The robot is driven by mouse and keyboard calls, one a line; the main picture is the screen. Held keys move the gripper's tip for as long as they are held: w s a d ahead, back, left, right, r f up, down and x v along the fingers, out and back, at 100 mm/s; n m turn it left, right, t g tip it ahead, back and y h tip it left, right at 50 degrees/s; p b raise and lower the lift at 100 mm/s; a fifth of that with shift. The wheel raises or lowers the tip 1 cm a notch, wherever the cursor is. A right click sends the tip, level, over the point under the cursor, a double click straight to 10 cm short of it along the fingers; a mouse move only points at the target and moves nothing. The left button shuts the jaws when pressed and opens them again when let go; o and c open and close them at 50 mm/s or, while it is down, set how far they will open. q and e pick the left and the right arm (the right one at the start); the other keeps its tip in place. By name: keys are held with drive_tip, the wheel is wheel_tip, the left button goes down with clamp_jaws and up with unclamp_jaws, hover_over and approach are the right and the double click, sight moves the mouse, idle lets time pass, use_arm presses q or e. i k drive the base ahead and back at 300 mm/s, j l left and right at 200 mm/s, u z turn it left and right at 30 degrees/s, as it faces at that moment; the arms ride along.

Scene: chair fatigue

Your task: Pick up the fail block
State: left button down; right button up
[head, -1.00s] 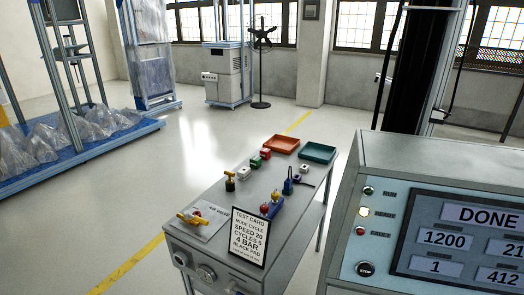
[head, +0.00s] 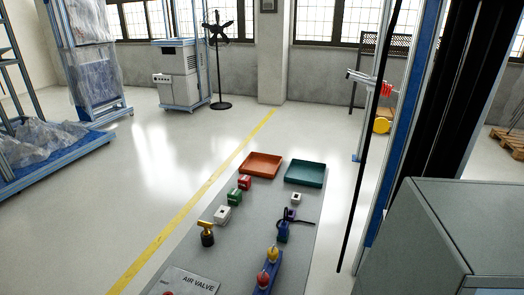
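A red block (head: 244,182) stands on the grey table, in a row with a green block (head: 235,198) and a white block (head: 222,214). The red block is the farthest of the three, just in front of the orange tray. The markings on the blocks are too small to read, so I cannot confirm which one is the fail block. Neither of my grippers is in the head view.
The grey table (head: 190,258) also carries an orange tray (head: 260,165), a green tray (head: 305,174), a brass-topped fitting (head: 207,234), a small white cube (head: 296,198) and a blue tool (head: 282,232). A grey cabinet (head: 430,235) stands close at right.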

sight(244, 182)
drive_tip(key=i+j+z, duration=0.3)
drive_tip(key=i+j, duration=0.3)
drive_tip(key=i+j+z, duration=0.15)
drive_tip(key=i+j, duration=0.15)
drive_tip(key=i+j+z, duration=0.1)
drive_tip(key=i+j, duration=0.15)
drive_tip(key=j, duration=0.15)
drive_tip(key=i+j+z, duration=0.3)
drive_tip(key=i+j, duration=0.15)
drive_tip(key=j, duration=0.35)
drive_tip(key=i+j+z, duration=0.15)
drive_tip(key=j, duration=0.3)
drive_tip(key=i+j+z, duration=0.25)
drive_tip(key=i+j, duration=0.25)
drive_tip(key=i, duration=0.15)
